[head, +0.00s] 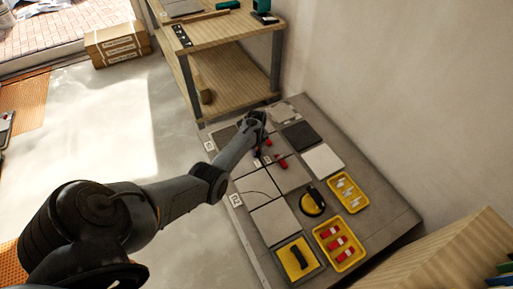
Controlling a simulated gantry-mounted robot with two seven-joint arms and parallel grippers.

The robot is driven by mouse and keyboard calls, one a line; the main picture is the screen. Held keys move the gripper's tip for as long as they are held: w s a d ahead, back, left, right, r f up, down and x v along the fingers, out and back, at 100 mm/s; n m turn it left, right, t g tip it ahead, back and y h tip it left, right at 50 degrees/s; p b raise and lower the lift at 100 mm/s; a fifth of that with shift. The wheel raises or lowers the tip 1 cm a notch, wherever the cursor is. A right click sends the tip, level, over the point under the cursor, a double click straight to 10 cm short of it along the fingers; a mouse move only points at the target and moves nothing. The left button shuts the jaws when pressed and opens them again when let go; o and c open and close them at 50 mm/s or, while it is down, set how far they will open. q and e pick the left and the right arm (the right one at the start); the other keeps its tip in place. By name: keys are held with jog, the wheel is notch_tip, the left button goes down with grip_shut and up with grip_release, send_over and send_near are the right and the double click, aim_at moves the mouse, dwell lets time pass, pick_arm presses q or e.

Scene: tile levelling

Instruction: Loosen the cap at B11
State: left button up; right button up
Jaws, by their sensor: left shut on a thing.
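My left gripper (258,150) reaches over the tiled panel from the left and points down among the red caps. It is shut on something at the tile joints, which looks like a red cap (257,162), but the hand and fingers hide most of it. Another red cap (268,142) shows just right of the fingers, and a further red cap (282,162) stands a little lower right on a joint. I cannot read a B11 label; small white labels (236,200) lie along the panel's left edge. My right gripper is not in view.
A wooden shelf (235,82) stands behind. The wall bounds the right side.

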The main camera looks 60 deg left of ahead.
pick_arm(q)
jog(key=n+p, duration=0.1)
jog(key=n, duration=0.1)
jog(key=shift+r+n+p, duration=0.15)
jog(key=shift+n+p, duration=0.5)
jog(key=shift+n, duration=0.55)
jog(key=n+p, duration=0.1)
jog(key=n, duration=0.3)
jog(key=shift+n, duration=0.3)
jog(key=n, duration=0.5)
jog(key=shift+p, duration=0.4)
jog(key=n, duration=0.5)
jog(key=shift+n, duration=0.4)
jog(key=n, duration=0.5)
jog(key=shift+n, duration=0.3)
jog(key=n, duration=0.5)
jog(key=shift+f+b, duration=0.2)
jog(key=shift+b, duration=0.2)
jog(key=n+b, duration=0.1)
jog(key=n, duration=0.4)
jog(key=shift+n, duration=0.4)
jog(key=n+b, duration=0.1)
jog(key=n, duration=0.2)
jog(key=shift+n, duration=0.8)
